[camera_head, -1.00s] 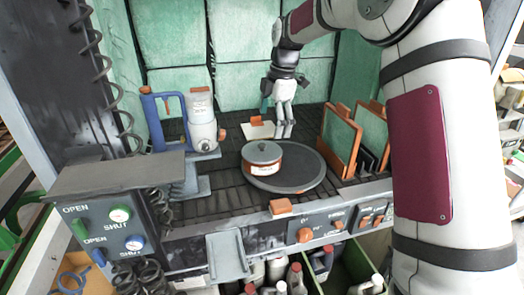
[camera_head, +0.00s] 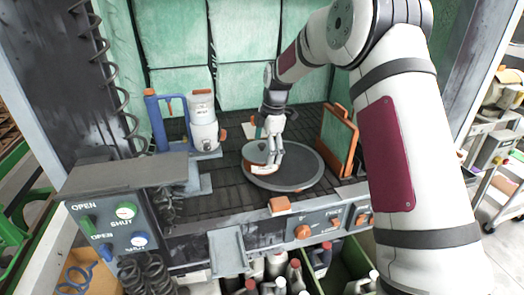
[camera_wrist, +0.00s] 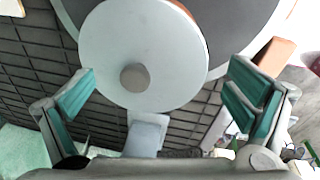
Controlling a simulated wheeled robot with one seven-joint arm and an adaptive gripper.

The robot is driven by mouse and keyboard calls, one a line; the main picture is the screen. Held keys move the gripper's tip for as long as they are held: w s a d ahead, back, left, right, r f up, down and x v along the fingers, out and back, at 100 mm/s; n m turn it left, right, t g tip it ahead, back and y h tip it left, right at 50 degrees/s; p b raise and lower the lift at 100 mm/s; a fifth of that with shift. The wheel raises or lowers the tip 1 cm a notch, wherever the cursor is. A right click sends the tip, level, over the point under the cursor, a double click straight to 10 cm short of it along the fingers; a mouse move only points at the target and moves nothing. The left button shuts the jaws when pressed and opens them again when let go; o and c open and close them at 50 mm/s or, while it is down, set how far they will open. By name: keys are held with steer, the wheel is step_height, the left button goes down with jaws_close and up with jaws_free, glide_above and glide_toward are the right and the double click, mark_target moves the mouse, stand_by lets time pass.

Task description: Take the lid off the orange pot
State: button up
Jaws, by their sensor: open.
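The orange pot (camera_head: 261,169) stands on a round grey plate (camera_head: 300,178), with its grey lid (camera_head: 256,152) on top. In the wrist view the lid (camera_wrist: 145,40) is a pale disc with a round knob (camera_wrist: 135,78), and a sliver of orange pot shows at its upper right edge. My gripper (camera_head: 273,159) is over the right side of the pot and hides part of it. In the wrist view its teal-padded fingers (camera_wrist: 162,95) are wide apart, either side of the knob and below it in the picture. Nothing is between the pads.
An orange-framed panel (camera_head: 338,140) stands upright right of the plate. A white canister (camera_head: 203,125) with a blue bracket (camera_head: 157,120) stands to the left. A control box (camera_head: 120,215) is at the front left. The dark slatted floor is clear left of the plate.

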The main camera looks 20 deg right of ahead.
steer(key=c, duration=1.4)
steer(key=shift+c, duration=0.2)
